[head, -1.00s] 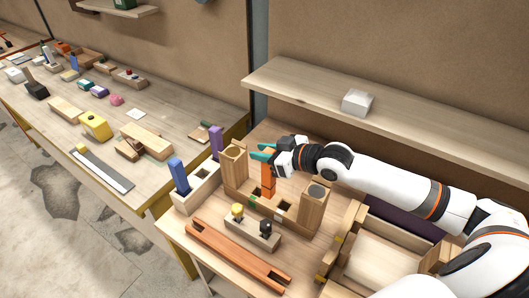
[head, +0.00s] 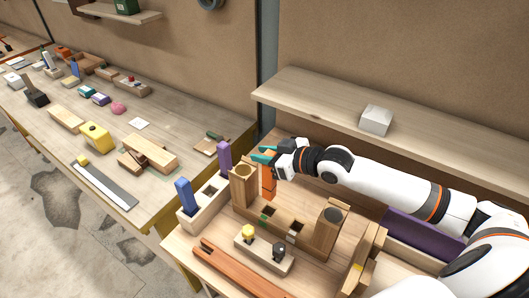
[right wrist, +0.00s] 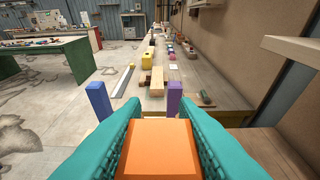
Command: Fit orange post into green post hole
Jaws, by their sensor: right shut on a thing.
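The orange post (head: 268,183) is upright in the head view, and its top fills the right wrist view (right wrist: 158,148). My right gripper (head: 266,157) is shut on its upper end with teal fingers on both sides. The wooden stringer block (head: 280,226) has a tall wooden post at each end and square holes between them. A hole (head: 268,212) with a green mark on the front face beside it is uncovered. The orange post's lower end appears just behind and above this hole; the exact gap is unclear. My left gripper is out of view.
A pale block (head: 204,203) holds a blue post (head: 184,195) and a purple post (head: 224,158) at the left. A small block (head: 264,255) with yellow and black knobs and a long reddish bar (head: 235,268) lie in front. A shelf (head: 420,124) overhangs behind.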

